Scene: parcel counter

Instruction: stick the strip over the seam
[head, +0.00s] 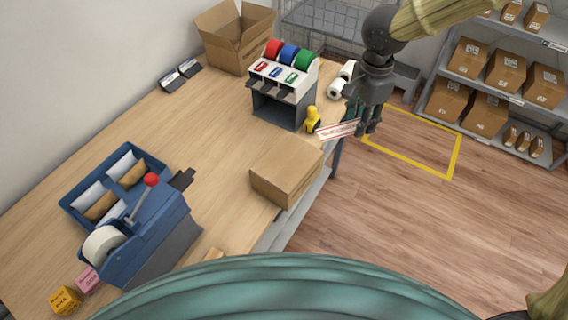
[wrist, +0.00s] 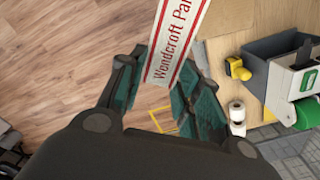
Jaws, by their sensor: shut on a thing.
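My gripper (head: 368,130) is shut on a white paper strip (head: 338,130) with red edge lines and red lettering. The strip sticks out to the left of the fingers, in the air near the counter's right edge.
A tape dispenser with rolls (head: 285,90) and a yellow object (head: 313,119) stand just left of the strip. A blue lever machine (head: 150,235) and blue tray (head: 112,190) stand at left. An open carton (head: 235,40) is at the back. The counter's middle (head: 195,140) is clear.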

